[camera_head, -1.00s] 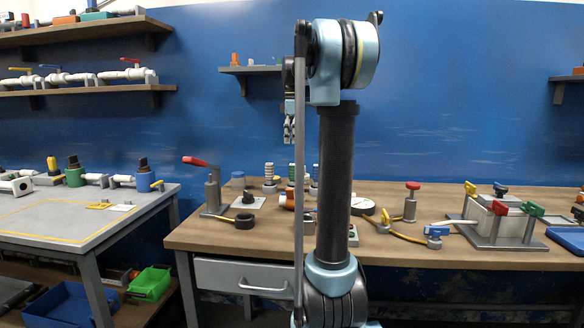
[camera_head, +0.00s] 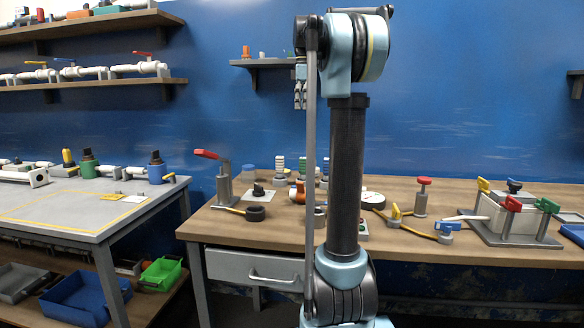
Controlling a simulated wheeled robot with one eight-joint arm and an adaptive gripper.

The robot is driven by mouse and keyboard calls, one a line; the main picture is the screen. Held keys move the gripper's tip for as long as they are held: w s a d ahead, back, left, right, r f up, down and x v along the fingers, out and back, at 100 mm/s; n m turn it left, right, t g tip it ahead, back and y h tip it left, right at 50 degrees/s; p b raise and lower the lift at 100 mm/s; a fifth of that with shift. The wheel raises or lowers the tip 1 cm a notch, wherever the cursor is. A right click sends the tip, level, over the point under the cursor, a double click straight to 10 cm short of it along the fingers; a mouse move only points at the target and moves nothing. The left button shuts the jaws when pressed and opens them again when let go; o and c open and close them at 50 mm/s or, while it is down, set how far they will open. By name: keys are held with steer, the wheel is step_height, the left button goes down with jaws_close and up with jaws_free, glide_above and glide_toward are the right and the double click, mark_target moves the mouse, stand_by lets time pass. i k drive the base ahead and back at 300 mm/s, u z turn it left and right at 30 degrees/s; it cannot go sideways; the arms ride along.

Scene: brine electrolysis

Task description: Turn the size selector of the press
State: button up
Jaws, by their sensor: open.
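A grey post with a red lever (camera_head: 223,182) stands at the left of the wooden bench (camera_head: 400,256). Beside it a small black knob (camera_head: 258,190) sits on a light plate. I cannot tell for sure which fixture is the press, or whether this knob is its size selector. My gripper (camera_head: 301,105) hangs pointing down from my folded arm, high in front of the blue wall. Its jaws are open and look empty. It is apart from everything on the bench. My arm column hides part of the middle of the bench.
A clamp frame with red and green handles (camera_head: 513,204) stands at the bench's right. A red-topped post (camera_head: 423,198), a gauge (camera_head: 373,199) and yellow-handled parts crowd the middle. A grey table (camera_head: 70,214) with valves is at left, with blue and green bins (camera_head: 160,272) below.

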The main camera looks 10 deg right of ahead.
mark_target(258, 192)
steer(key=k, duration=1)
